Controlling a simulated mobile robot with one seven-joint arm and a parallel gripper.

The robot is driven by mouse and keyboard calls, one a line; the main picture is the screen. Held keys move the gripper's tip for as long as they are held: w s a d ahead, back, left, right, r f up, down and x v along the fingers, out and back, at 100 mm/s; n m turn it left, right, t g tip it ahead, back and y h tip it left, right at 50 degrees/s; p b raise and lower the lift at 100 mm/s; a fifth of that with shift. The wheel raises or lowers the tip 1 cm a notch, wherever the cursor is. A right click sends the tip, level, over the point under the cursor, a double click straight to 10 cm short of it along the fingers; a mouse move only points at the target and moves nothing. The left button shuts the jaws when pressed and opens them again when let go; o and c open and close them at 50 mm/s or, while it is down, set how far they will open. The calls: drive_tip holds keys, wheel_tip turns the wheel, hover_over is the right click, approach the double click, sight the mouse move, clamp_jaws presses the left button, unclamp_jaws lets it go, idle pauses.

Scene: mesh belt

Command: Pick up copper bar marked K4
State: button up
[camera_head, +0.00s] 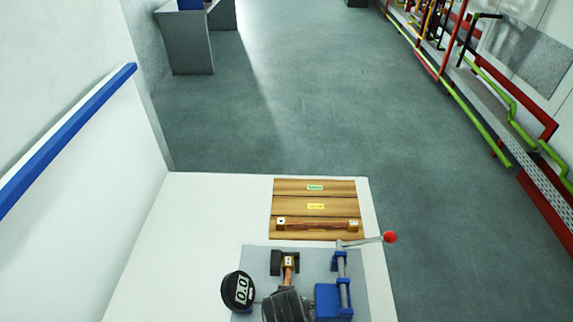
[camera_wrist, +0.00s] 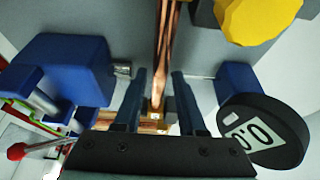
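One copper bar (camera_head: 288,274) lies lengthwise in the grey test fixture, with a small pale label at its far end; its mark is too small to read. In the wrist view the bar (camera_wrist: 163,50) runs down between the fingers. My gripper (camera_wrist: 158,75) is open, one finger on each side of the bar, with gaps showing; in the head view it hides the bar's near part. A second copper bar (camera_head: 318,225) lies crosswise on the wooden rack (camera_head: 272,208), with small labelled ends that I cannot read surely.
The fixture plate (camera_head: 258,259) carries a round display (camera_head: 238,290) reading 0.0, a blue clamp block (camera_head: 333,302) and a red-knobbed lever (camera_head: 389,237). A yellow part (camera_wrist: 258,15) shows in the wrist view. The white table (camera_head: 190,230) is clear at left.

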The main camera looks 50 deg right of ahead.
drive_tip(key=shift+w+d+f, duration=0.1)
drive_tip(key=shift+f, duration=0.25)
clamp_jaws()
drive_tip(key=shift+r, duration=0.1)
idle(1.1)
